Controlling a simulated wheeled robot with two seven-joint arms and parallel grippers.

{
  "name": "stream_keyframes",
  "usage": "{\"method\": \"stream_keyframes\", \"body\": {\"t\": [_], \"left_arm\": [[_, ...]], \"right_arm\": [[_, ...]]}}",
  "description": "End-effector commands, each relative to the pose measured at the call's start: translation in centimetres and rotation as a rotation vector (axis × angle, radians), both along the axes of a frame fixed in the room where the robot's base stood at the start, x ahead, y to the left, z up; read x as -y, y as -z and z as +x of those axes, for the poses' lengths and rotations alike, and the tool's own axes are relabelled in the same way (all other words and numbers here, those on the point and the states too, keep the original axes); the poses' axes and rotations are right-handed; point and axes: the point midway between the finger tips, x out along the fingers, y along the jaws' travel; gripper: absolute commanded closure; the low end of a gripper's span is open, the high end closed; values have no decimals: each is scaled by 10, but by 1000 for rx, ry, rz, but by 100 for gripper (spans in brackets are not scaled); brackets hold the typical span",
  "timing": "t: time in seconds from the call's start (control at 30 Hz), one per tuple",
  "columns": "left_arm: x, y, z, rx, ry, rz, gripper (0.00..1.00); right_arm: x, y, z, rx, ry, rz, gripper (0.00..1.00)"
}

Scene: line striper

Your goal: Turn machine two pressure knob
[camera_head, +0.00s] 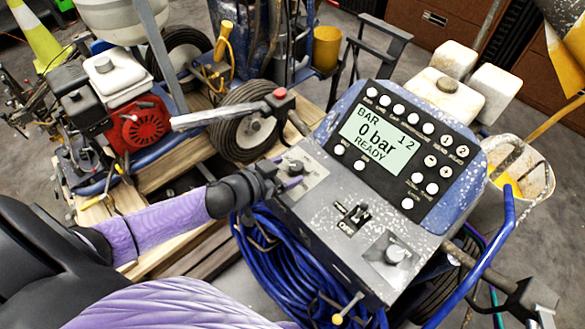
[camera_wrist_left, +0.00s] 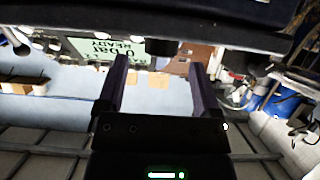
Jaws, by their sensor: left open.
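The striper's control panel (camera_head: 330,235) has a display (camera_head: 380,143) reading "0 bar READY". One knob (camera_head: 296,166) sits on a light plate at the panel's upper left, and another knob (camera_head: 395,254) is at its lower right. My left gripper (camera_head: 290,183) is right beside the upper-left knob; contact cannot be told. In the left wrist view my left gripper (camera_wrist_left: 158,75) has its fingers apart, with a dark knob-like piece (camera_wrist_left: 160,47) beyond the gap. The display (camera_wrist_left: 100,48) shows upside down there. My right gripper does not show.
A switch (camera_head: 353,217) stands between the knobs. A lever with a red button (camera_head: 280,93) juts out above the left gripper. Blue hose (camera_head: 270,255) is coiled below the panel. A blue handle bar (camera_head: 490,255) runs along the right. A red engine (camera_head: 137,125) stands at left.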

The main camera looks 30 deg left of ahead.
Motion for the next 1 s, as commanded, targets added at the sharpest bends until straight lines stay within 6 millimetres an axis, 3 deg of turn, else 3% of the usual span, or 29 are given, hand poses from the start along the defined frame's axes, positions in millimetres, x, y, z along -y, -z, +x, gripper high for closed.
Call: {"method": "stream_keyframes", "body": {"t": [0.2, 0.5, 0.9, 1.0], "left_arm": [[8, 13, 25, -1, -2, 1, 16], [10, 12, 28, -2, -1, 1, 16], [10, 12, 27, -2, -1, 1, 100], [10, 12, 27, -2, -1, 1, 100]], "right_arm": [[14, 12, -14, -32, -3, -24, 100], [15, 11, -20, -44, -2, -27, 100], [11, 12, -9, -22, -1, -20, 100], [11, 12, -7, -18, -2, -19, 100]]}}
